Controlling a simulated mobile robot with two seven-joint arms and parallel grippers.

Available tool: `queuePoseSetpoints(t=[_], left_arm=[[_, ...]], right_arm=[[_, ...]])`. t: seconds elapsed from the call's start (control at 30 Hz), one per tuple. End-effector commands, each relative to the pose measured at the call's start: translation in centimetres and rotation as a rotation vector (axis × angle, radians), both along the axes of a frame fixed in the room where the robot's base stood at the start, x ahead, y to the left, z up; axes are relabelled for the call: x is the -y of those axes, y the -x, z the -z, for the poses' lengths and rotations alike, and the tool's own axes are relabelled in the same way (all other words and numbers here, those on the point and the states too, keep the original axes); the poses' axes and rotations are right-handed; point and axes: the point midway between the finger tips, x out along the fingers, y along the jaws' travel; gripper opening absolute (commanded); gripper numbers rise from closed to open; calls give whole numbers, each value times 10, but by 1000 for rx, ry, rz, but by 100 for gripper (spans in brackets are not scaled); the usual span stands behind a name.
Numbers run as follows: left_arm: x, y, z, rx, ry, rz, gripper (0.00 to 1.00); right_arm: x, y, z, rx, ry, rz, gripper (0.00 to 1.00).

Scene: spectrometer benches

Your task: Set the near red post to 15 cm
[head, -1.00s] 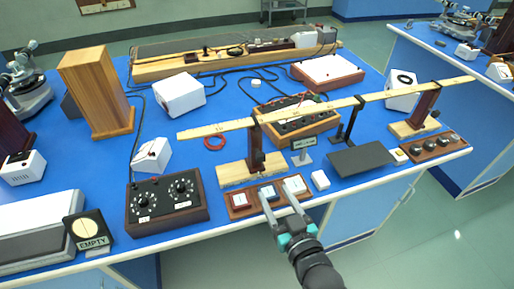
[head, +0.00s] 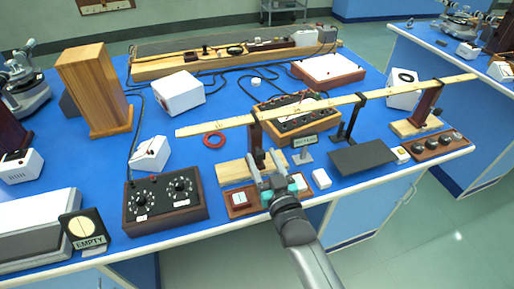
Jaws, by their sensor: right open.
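The near red post (head: 256,137) stands upright on a pale wooden base (head: 230,170) near the front of the blue bench. A long wooden rule (head: 337,101) runs from near this post to a second dark red post (head: 427,101) at the right. Its scale is too small to read. My right gripper (head: 264,163) is open, its fingers pointing at the lower part of the near post and seeming to lie at either side of it. I cannot tell whether they touch it. My left gripper is not in view.
A wooden button panel (head: 239,201) lies in front of the post, partly hidden by my gripper. A small sign (head: 305,141), a white block (head: 321,178) and a dark plate (head: 362,158) stand at its right. A black dial box (head: 165,200) is at its left.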

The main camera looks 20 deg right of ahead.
Motion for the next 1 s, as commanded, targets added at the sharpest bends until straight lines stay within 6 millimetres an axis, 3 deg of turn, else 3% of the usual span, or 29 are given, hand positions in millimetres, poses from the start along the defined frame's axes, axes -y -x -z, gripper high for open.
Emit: queuePoseSetpoints(t=[0.1, 0.3, 0.77, 1.0], left_arm=[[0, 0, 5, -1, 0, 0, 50], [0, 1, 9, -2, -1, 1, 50], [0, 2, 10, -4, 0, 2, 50], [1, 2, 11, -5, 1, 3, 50]], right_arm=[[-1, -20, 1, 1, -1, 0, 60], [-2, -41, 1, 0, -1, 0, 60], [-2, -49, 0, -1, -1, 0, 60], [-2, -49, 0, -1, -1, 0, 33]])
